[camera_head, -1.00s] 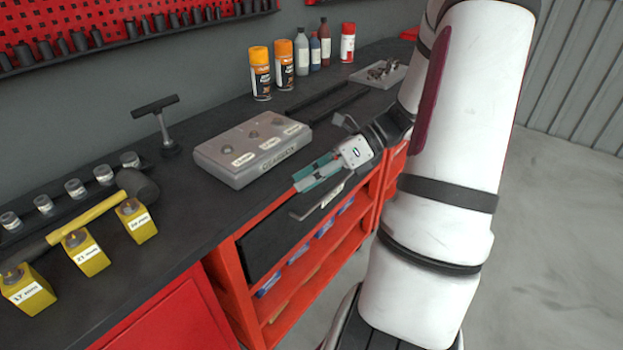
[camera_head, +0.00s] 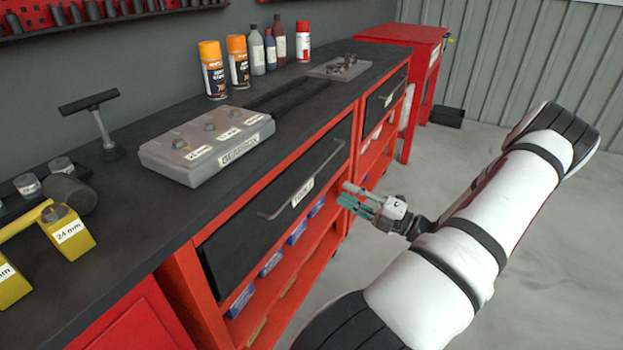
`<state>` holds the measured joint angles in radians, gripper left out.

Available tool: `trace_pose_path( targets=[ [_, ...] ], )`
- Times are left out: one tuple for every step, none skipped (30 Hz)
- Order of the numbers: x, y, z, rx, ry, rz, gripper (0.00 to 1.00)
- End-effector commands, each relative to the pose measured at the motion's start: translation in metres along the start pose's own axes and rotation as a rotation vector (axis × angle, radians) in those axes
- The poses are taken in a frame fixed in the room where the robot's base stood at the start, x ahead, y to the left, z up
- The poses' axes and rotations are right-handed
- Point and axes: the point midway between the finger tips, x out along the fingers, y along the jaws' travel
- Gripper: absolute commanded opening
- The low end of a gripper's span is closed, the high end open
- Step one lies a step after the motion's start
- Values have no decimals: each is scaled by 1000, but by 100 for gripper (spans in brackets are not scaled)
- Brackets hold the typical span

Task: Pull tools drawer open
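The tools drawer (camera_head: 240,232) has a wide black front under the worktop in the red workbench. Its front looks level with the bench frame, so it appears closed. A long grey bar handle (camera_head: 322,165) runs across it, with a white label (camera_head: 302,192) beneath that is too small to read surely. My gripper (camera_head: 346,196), with teal finger pads, is to the right of the handle and apart from it, in front of the bench. It holds nothing that I can see. The gap between its fingers is unclear at this angle.
A second black drawer (camera_head: 387,96) with a handle is further along the bench. Open red shelves (camera_head: 290,270) with blue boxes lie below the tools drawer. A grey gearbox block (camera_head: 207,145), spray cans (camera_head: 213,70) and yellow weights (camera_head: 68,232) stand on the worktop. Grey floor (camera_head: 450,155) is free to the right.

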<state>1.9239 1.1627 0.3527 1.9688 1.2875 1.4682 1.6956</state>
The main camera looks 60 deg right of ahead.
Motion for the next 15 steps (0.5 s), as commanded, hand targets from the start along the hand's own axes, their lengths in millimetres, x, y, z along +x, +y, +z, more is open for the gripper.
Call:
trace_pose_path(
  targets=[
    [10, 0, -1, 0, 3, 1, 29],
    [16, 0, 0, -1, 3, 2, 29],
    [24, -1, -1, -2, 4, 0, 29],
    [30, -1, -1, -2, 5, 1, 29],
    [36, -1, -1, -1, 5, 1, 29],
    [44, -1, -1, -2, 5, 0, 29],
    [50, -1, -1, -2, 5, 1, 29],
    [56, -1, -1, -2, 4, 0, 29],
    [63, -1, -1, -2, 5, 0, 29],
    [69, -1, -1, -2, 5, 1, 29],
    [75, -1, -1, -2, 4, 0, 29],
    [81, -1, -1, -2, 5, -1, 29],
    [86, -1, -1, -2, 5, 0, 29],
    [90, -1, -1, -1, 4, 0, 29],
    [96, -1, -1, -1, 4, -1, 29]
  ],
)
